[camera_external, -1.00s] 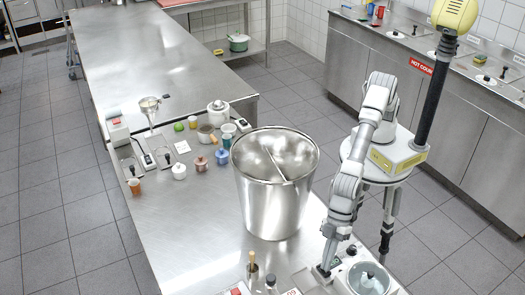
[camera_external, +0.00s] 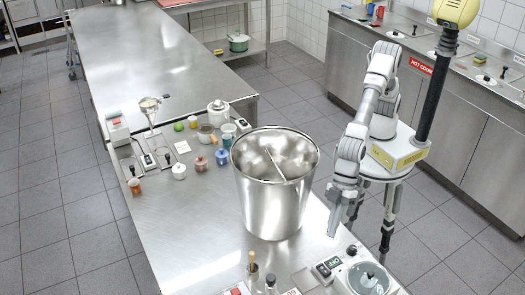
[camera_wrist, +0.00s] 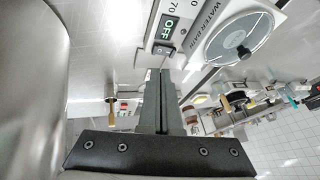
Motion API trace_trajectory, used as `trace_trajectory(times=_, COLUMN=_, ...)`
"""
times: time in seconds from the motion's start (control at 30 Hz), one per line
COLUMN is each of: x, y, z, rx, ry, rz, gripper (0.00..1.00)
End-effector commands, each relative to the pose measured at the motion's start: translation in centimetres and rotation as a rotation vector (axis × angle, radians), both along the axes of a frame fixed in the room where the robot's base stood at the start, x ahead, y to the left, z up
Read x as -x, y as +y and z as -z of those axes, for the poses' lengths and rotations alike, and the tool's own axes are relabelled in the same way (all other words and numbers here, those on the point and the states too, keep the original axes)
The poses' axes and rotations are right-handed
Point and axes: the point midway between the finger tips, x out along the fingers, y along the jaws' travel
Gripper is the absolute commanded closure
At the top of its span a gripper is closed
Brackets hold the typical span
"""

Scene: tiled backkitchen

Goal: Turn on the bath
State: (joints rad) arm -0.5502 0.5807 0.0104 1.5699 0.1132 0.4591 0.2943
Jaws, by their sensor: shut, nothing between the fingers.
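The water bath (camera_external: 346,277) stands at the front right end of the steel worktop, with a round lid (camera_external: 369,278) and a black knob (camera_external: 351,250). Its panel carries a sign reading OFF (camera_external: 333,262), which also shows in the wrist view (camera_wrist: 167,28). A small dark switch (camera_wrist: 163,50) sits beside the sign, just ahead of my fingertips in the wrist view. My gripper (camera_external: 334,232) is shut and empty. It hangs behind the panel in the external view, apart from the bath. My fingers (camera_wrist: 160,72) partly cover the view below the switch.
A large steel bucket (camera_external: 273,205) stands left of my gripper. Several small pots and cups lie farther back. The worktop (camera_external: 195,235) left of the bucket is clear.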

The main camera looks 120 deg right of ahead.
Motion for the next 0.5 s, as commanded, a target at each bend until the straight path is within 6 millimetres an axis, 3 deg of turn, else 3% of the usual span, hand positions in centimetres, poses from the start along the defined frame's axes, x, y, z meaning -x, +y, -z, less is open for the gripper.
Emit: trace_trajectory(times=0.5, x=-0.09, y=-0.48, z=0.65, rx=-0.035, ry=0.01, rz=0.005, gripper=1.0)
